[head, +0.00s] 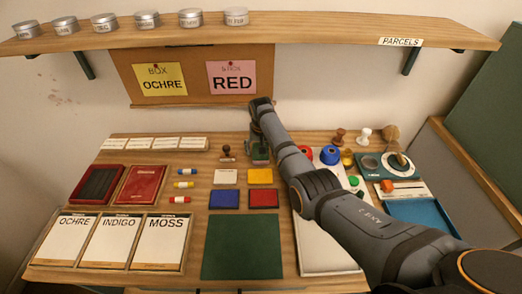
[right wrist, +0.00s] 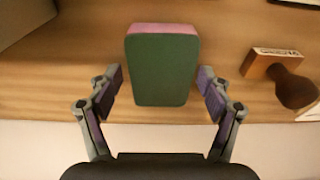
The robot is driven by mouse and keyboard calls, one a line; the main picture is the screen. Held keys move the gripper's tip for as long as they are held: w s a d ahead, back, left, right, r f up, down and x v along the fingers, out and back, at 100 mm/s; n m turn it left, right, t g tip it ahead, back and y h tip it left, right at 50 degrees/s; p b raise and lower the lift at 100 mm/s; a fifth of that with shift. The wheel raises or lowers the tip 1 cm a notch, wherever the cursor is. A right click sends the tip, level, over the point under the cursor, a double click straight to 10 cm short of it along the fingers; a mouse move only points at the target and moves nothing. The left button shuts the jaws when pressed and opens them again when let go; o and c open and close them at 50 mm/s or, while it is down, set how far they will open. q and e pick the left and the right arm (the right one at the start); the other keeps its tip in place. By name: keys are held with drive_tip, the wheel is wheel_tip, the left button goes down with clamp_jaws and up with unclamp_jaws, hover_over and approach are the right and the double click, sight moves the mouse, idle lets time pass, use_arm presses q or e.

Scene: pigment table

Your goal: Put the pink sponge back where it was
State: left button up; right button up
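The pink sponge (right wrist: 160,68) is a block with a large green face and a pink side. In the right wrist view it is between the two fingers of my right gripper (right wrist: 159,80). My left gripper is not in view.
A wooden stamp (head: 227,152) stands just left of my right gripper; it also shows in the right wrist view (right wrist: 278,75). Colored pads (head: 263,197) and a green mat (head: 242,247) are in front. A shelf (head: 300,27) with tins hangs above. My right arm covers part of the right side.

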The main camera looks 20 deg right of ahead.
wheel_tip(320, 180, up, 12)
drive_tip(key=s, duration=0.1)
drive_tip(key=shift+s+a+r, duration=0.15)
drive_tip(key=shift+s+a, duration=0.1)
drive_tip(key=shift+s, duration=0.1)
idle(0.5)
